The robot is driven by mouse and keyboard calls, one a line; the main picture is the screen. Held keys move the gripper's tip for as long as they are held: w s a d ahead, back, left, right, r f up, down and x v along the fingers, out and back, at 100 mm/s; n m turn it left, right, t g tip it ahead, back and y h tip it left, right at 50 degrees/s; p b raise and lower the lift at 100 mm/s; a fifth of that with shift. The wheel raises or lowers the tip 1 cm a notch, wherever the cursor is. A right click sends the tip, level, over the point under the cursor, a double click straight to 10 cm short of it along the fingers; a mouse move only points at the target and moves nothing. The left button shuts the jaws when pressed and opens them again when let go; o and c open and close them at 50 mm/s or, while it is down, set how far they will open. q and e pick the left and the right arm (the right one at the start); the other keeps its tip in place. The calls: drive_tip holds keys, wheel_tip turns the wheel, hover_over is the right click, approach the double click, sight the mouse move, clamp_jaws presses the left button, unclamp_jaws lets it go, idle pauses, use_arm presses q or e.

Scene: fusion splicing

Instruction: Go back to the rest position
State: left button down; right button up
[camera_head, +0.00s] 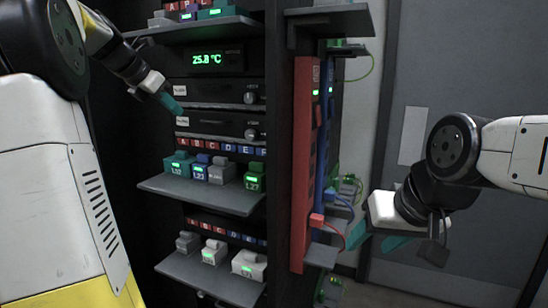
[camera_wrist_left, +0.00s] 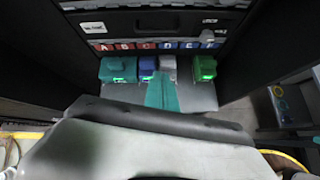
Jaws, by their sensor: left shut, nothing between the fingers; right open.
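My left gripper (camera_head: 170,101) is in front of the rack, level with the dark drawer units and above the middle shelf. Its teal fingers are together with nothing between them; they also show in the left wrist view (camera_wrist_left: 162,92), over the middle shelf. My right gripper (camera_head: 378,242) is to the right of the rack, its teal fingers apart and empty. It is close to the red and blue cables.
The rack's middle shelf (camera_head: 200,194) holds several small modules, including a teal one (camera_head: 178,163) and a green one (camera_head: 254,178). A lower shelf (camera_head: 211,280) holds grey and white modules. A red vertical panel (camera_head: 304,165) stands at the rack's right side. A grey door (camera_head: 445,90) is behind my right arm.

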use_arm(q)
drive_tip(key=s+d+f+m+g, duration=0.1)
drive_tip(key=s+d+f+m, duration=0.5)
drive_tip(key=s+m, duration=0.3)
drive_tip(key=s+d+f+m+g+y, duration=0.1)
drive_tip(key=s+d+f+m, duration=0.5)
drive_tip(key=s+m, duration=0.3)
drive_tip(key=s+d+f+m, duration=0.6)
drive_tip(key=s+f+m, duration=0.2)
drive_tip(key=m, duration=0.3)
drive_tip(key=shift+s+d+m+g, duration=0.25)
drive_tip(key=shift+s+m+g, duration=0.15)
drive_tip(key=shift+s, duration=0.5)
